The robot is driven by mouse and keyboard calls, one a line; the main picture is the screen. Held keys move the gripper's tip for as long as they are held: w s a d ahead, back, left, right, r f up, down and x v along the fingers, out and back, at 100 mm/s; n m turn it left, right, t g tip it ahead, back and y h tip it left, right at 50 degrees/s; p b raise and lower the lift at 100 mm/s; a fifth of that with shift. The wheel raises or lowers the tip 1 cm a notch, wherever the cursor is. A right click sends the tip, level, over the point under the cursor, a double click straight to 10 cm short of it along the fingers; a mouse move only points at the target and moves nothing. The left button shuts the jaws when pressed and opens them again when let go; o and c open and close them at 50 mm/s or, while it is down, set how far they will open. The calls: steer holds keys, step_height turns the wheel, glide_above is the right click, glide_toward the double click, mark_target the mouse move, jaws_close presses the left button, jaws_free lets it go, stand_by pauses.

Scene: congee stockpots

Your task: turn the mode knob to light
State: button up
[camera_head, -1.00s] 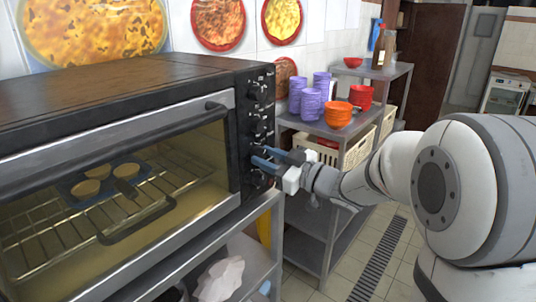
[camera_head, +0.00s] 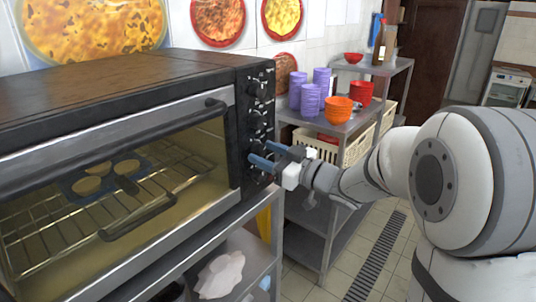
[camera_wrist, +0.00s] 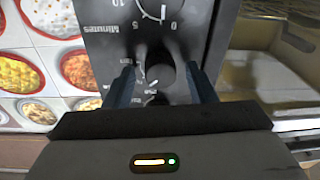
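The black oven's control panel (camera_head: 257,110) carries a column of dark knobs on its right side. My gripper (camera_head: 257,150) is at the lower part of this panel, its blue fingers pointing at it. In the wrist view the fingers of my gripper (camera_wrist: 163,78) are open, one on each side of a round black knob (camera_wrist: 160,70). Gaps show between knob and fingers. The panel appears upside down there, with a "Minutes" dial (camera_wrist: 160,6) at the top edge. Another knob (camera_wrist: 155,99) shows partly, nearer my gripper's body. The knob's mode labels are too small to read.
The oven's glass door (camera_head: 120,185) is shut, with a tray of round items on the rack inside. A metal shelf (camera_head: 345,125) with purple and orange bowls stands behind my gripper.

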steer(key=b+v, duration=0.2)
steer(key=v, duration=0.5)
steer(key=shift+s+d, duration=0.25)
steer(key=shift+d, duration=0.1)
steer(key=shift+w, duration=0.1)
